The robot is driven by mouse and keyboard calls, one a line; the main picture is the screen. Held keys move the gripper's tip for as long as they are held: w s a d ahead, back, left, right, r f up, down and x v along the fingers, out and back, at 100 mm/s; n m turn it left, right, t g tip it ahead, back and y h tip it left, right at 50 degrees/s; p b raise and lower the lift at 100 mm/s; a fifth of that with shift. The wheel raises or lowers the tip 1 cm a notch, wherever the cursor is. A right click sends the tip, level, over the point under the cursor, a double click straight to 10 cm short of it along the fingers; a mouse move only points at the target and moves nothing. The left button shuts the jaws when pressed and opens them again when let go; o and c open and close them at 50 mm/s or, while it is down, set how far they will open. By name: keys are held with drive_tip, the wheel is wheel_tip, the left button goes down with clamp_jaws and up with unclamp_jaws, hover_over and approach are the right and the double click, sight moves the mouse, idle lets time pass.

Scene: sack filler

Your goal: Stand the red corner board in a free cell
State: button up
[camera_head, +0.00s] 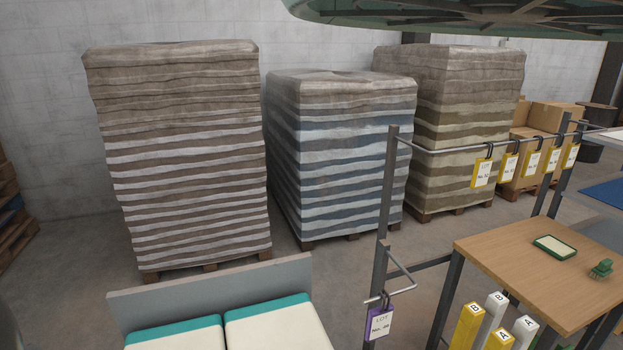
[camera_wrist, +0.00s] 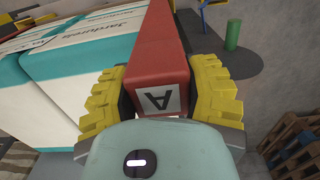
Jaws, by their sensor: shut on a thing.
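The red corner board (camera_wrist: 160,45) shows in the wrist view as a long red piece running up and away from me. Its near end carries a white label with the letter A, seen upside down. My gripper (camera_wrist: 160,88) is shut on it, with yellow pads on both sides near this end. In the head view neither the red board nor my gripper shows. There, upright boards stand at the bottom right, among them a yellow one (camera_head: 467,326) and a white one (camera_head: 491,316), marked B or A. Their cells are cut off below the frame, so I cannot see a free one.
White and teal sacks (camera_wrist: 55,85) lie left of the red board; a green post (camera_wrist: 232,34) stands beyond. In the head view a wooden table (camera_head: 540,265), a grey post (camera_head: 386,215) with a purple lot tag (camera_head: 379,323), and wrapped pallet stacks (camera_head: 180,160) surround the floor.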

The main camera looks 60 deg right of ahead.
wheel_tip(320, 180, up, 16)
drive_tip(key=p, duration=1.3)
drive_tip(key=shift+r, duration=0.2)
drive_tip(key=shift+w+d+f, duration=0.1)
drive_tip(key=shift+w, duration=0.05)
